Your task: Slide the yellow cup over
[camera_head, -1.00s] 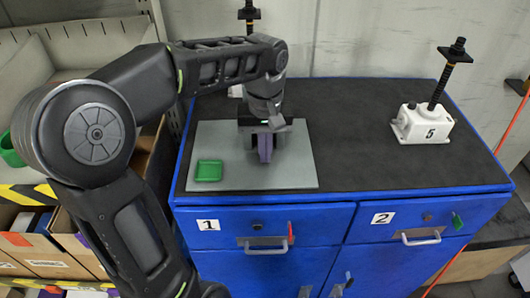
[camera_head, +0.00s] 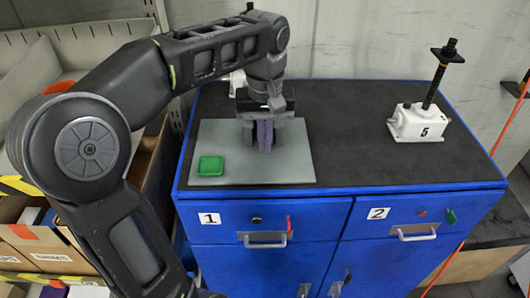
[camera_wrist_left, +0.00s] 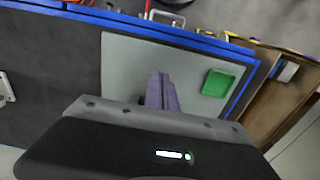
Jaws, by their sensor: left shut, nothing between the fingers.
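No yellow cup shows in either view. My left gripper (camera_head: 265,149) points down over the grey mat (camera_head: 225,135) on the blue cabinet's dark top. Its purple fingers are together with nothing between them; they also show in the left wrist view (camera_wrist_left: 161,92). Whether the fingertips touch the mat I cannot tell. A green square dish (camera_head: 210,166) lies on the mat to the left of the gripper; it also shows in the left wrist view (camera_wrist_left: 217,83). My right gripper is not in view.
A white screw jack marked 5 (camera_head: 420,124) stands at the right of the cabinet top. Another jack (camera_head: 237,79) is mostly hidden behind my left arm. The dark top (camera_head: 345,150) between mat and jack 5 is clear. Drawers 1 and 2 are shut.

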